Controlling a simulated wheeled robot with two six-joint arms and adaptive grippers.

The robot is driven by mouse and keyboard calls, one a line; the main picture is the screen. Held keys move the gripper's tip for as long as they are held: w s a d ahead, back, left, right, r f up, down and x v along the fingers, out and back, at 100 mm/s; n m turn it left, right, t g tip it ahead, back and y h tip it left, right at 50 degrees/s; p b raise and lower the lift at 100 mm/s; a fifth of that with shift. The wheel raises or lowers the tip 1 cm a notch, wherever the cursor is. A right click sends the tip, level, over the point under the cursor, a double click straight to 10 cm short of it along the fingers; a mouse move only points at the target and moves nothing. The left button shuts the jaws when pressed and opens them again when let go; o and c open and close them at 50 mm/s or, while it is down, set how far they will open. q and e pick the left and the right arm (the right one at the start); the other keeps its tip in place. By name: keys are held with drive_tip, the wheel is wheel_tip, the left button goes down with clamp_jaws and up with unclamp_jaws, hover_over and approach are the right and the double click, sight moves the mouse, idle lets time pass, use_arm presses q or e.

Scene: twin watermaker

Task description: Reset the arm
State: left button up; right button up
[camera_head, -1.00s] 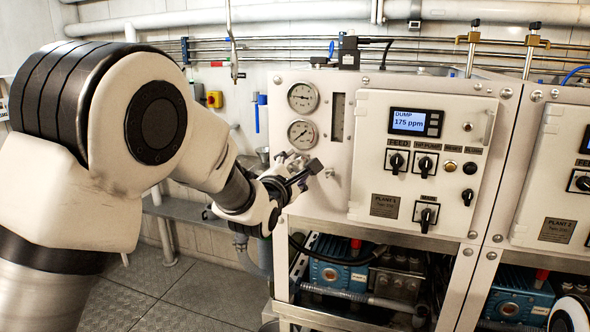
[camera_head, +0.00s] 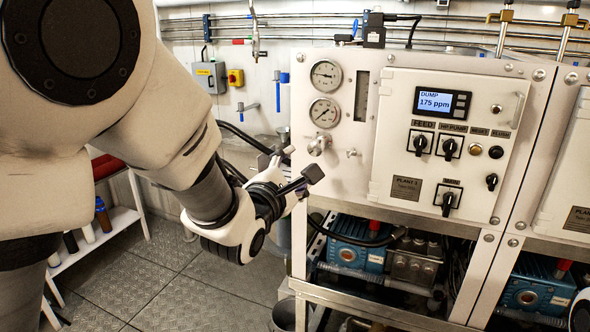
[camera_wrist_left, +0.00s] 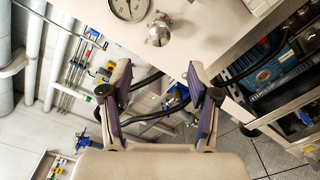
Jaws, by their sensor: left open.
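My left arm comes in from the left and fills much of the head view. My left gripper (camera_head: 290,172) is open and empty, in front of the lower left corner of the white Plant 1 panel (camera_head: 388,120). It sits below and left of the round valve knob (camera_head: 319,145), apart from it as far as I can tell. In the left wrist view the two fingers (camera_wrist_left: 158,105) stand wide apart with nothing between them. The knob (camera_wrist_left: 160,30) shows beyond them, near the top. My right gripper is not in view.
Two gauges (camera_head: 326,75) sit on the panel's upper left. A blue pump (camera_head: 357,247) is in the frame below. A white shelf with bottles (camera_head: 103,214) stands at lower left. The checkered floor (camera_head: 190,280) has free room. Pipes run along the back wall.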

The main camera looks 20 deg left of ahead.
use_arm(q)
drive_tip(key=s+a+f+g, duration=0.1)
drive_tip(key=s+f+g, duration=0.2)
drive_tip(key=f, duration=1)
drive_tip(key=s+a+f+m+g, duration=0.1)
drive_tip(key=s+f+g, duration=0.2)
drive_tip(key=f, duration=0.9)
drive_tip(key=s+a+f+g, duration=0.1)
drive_tip(key=s+f+g, duration=0.2)
drive_tip(key=f, duration=1)
drive_tip(key=s+f+m+g, duration=0.4)
drive_tip(key=s+f+m, duration=0.3)
drive_tip(key=s+m, duration=0.4)
drive_tip(key=s+f+m+g, duration=0.5)
drive_tip(key=s+f+m, duration=0.2)
drive_tip(key=s+m, duration=0.5)
drive_tip(key=shift+s+a, duration=0.45)
drive_tip(key=shift+s, duration=0.7)
